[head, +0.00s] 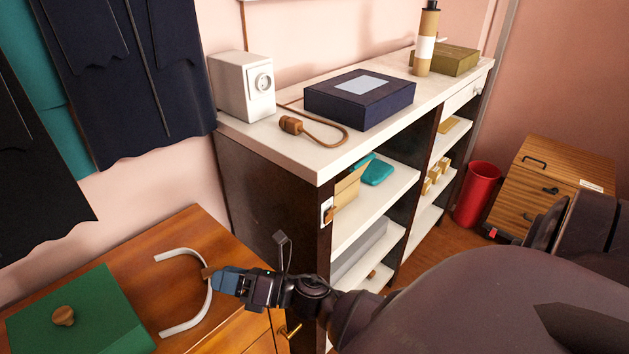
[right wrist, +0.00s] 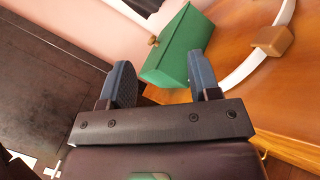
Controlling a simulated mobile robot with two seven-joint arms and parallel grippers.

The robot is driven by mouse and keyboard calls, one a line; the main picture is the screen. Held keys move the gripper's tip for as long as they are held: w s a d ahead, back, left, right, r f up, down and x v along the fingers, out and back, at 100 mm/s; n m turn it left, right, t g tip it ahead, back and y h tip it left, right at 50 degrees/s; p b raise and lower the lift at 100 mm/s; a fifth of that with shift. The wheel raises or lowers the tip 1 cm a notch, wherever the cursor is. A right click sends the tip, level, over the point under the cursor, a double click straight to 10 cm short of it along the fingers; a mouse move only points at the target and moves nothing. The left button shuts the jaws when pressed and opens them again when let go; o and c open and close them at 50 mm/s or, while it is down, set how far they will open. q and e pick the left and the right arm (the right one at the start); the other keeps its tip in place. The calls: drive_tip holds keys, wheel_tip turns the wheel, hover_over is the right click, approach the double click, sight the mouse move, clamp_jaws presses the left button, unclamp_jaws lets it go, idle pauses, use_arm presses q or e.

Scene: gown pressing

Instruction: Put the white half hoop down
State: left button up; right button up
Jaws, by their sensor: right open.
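The white half hoop (head: 188,325) appears to lie flat on the wooden cabinet top (head: 160,235), its open side facing left. It has a small wooden block (right wrist: 273,41) at the middle of its curve. My right gripper (head: 215,281) is beside the block, at the hoop's right side. In the right wrist view the jaws (right wrist: 162,80) are apart with nothing between them, and the hoop (right wrist: 240,73) lies to the right, outside the fingers. My left gripper is not in view.
A green box (head: 95,310) with a wooden knob is left of the hoop. A dark shelf unit with a white top (head: 290,150) stands behind my right arm. Dark garments (head: 140,80) hang at upper left. A red bin (head: 478,193) stands on the floor at right.

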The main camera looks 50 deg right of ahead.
drive_tip(key=s+d+f+m+g+h, duration=0.2)
drive_tip(key=s+d+f+m+h, duration=0.2)
drive_tip(key=m, duration=1.2)
drive_tip(key=s+d+f+m+g+h, duration=0.2)
drive_tip(key=s+f+m+h, duration=0.6)
drive_tip(key=m, duration=0.9)
drive_tip(key=s+d+f, duration=0.2)
drive_tip(key=s, duration=0.1)
drive_tip(key=shift+s+d+f+h, duration=0.15)
drive_tip(key=shift+d+f+h, duration=0.15)
drive_tip(key=shift+d+f, duration=0.1)
